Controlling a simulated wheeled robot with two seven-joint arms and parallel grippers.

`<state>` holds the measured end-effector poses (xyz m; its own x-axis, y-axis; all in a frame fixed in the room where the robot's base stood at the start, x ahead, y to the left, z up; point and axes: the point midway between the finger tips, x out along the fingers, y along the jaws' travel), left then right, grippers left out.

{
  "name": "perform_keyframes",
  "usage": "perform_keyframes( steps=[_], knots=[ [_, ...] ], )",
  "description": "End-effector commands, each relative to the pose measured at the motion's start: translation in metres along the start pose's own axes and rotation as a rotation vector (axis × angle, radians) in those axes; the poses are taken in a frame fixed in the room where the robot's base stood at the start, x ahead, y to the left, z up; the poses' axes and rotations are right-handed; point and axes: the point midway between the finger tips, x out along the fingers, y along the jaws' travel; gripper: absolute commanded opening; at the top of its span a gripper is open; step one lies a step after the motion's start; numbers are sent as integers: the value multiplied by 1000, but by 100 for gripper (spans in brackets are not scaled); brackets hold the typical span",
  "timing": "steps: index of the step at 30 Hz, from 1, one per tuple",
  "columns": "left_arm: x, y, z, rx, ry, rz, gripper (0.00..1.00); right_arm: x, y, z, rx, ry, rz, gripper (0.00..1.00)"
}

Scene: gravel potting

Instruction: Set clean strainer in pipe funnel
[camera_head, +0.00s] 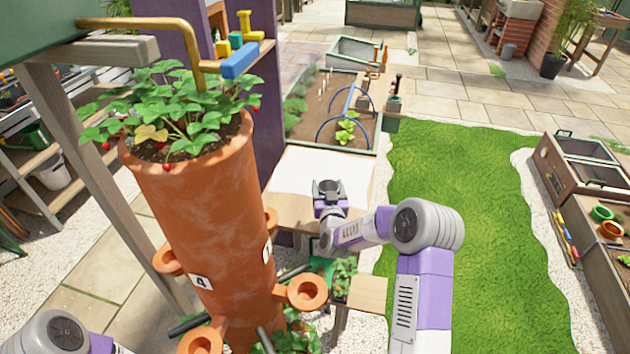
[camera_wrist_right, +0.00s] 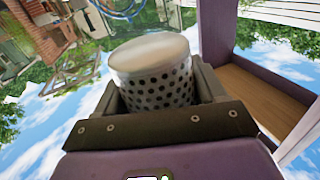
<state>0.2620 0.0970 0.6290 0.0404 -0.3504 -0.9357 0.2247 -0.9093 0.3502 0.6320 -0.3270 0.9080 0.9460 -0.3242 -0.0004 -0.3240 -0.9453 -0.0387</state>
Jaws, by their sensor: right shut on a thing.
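My right gripper (camera_head: 329,192) is raised above a wooden bench with a white top, right of the tall terracotta planter. In the right wrist view it is shut on the strainer (camera_wrist_right: 158,85), a pale cylinder with rows of dark holes and a whitish, rounded end. The strainer sits between the two dark jaws. It is too small to make out in the head view. I cannot pick out the pipe funnel for certain; round terracotta cups (camera_head: 307,291) stick out from the planter's sides. My left gripper is out of view; only part of my left arm shows at lower left.
The terracotta planter (camera_head: 205,215) with strawberry plants stands close on the left. The white-topped bench (camera_head: 350,172) lies behind my right gripper. Green lawn (camera_head: 480,230) is open to the right.

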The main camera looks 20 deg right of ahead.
Motion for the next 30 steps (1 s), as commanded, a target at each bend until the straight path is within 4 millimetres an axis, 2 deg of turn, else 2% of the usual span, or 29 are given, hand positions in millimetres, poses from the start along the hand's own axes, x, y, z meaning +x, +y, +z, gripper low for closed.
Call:
perform_keyframes(
  steps=[1,3,9,16,23,30],
  knots=[
    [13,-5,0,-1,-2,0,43,-2,5,5,-3,3,2,39],
    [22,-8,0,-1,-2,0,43,-6,11,5,-5,2,2,39],
    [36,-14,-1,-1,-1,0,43,-13,21,9,-7,-2,2,39],
    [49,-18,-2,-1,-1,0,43,-14,24,50,-7,-5,2,39],
    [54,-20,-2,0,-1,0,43,-14,24,69,-7,-2,2,39],
    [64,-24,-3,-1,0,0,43,-14,25,101,-6,-3,1,39]
  ],
)
